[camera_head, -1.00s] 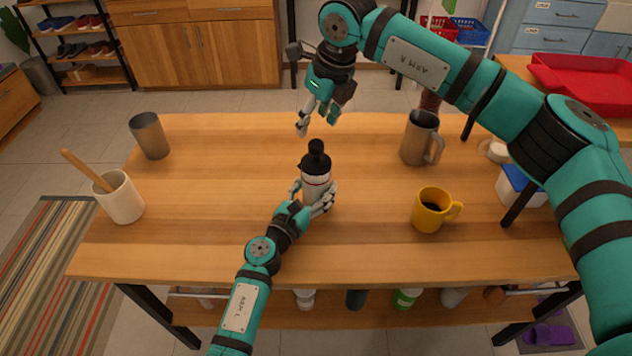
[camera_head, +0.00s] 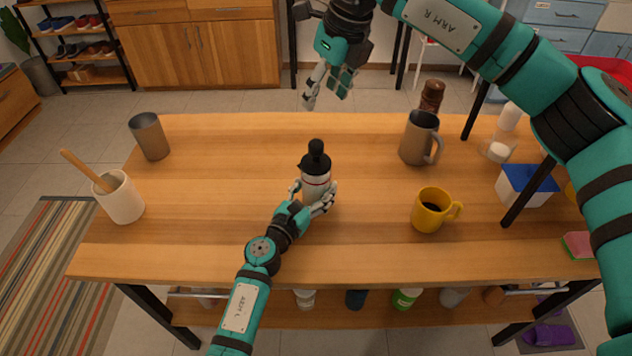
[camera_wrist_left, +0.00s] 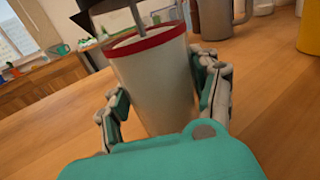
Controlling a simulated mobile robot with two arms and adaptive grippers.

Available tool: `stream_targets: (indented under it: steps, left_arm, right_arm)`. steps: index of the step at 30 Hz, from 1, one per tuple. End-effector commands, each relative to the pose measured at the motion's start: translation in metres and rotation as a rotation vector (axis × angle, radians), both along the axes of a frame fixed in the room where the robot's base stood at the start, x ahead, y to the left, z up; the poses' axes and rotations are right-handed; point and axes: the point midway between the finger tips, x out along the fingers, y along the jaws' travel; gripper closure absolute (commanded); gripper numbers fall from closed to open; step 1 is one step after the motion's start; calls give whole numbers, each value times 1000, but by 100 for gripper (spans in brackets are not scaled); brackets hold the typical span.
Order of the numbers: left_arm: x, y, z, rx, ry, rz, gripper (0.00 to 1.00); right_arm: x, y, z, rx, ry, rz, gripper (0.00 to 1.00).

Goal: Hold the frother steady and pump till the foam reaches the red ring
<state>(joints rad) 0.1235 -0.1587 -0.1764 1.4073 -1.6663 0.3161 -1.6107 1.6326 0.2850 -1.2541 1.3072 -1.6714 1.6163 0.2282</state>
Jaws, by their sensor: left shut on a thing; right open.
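The frother (camera_head: 316,172) stands upright near the middle of the table, with a black lid and knob and a red ring around its body. My left gripper (camera_head: 314,190) is shut around its lower body. In the left wrist view the frother (camera_wrist_left: 152,85) sits between both fingers. There, pale white fill shows up to the red ring (camera_wrist_left: 146,42), with a pale surface and a thin rod inside at about ring height; the exact foam level is hard to tell. My right gripper (camera_head: 327,97) is open and empty, raised beyond the table's back edge, apart from the frother.
A yellow mug (camera_head: 430,211) with dark liquid and a grey metal pitcher (camera_head: 418,140) stand to the right. A metal cup (camera_head: 150,137) and a white crock (camera_head: 121,200) with a wooden handle stand left. A blue-lidded box (camera_head: 525,186) is far right. The table around the frother is clear.

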Motion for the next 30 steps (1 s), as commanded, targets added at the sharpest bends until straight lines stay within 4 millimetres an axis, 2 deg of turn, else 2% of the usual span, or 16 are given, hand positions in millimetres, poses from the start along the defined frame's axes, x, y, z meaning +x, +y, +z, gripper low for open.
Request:
stream_targets:
  steps: [3,7,18,19,25,30]
  left_arm:
    - [0,0,0,0,0,-1,82]
    - [0,0,0,0,0,-1,82]
    - [0,0,0,0,0,-1,82]
    - [0,0,0,0,0,-1,35]
    - [0,0,0,0,0,-1,9]
    - [0,0,0,0,0,-1,9]
  right_arm:
    - [-5,-5,22,0,-2,1,44]
    - [-8,-8,36,0,-1,0,44]
    - [-10,-9,43,-1,1,0,44]
    - [-10,-9,43,-1,1,0,44]
    - [-9,-9,43,-1,1,0,44]
    - [-9,-9,43,-1,1,0,44]
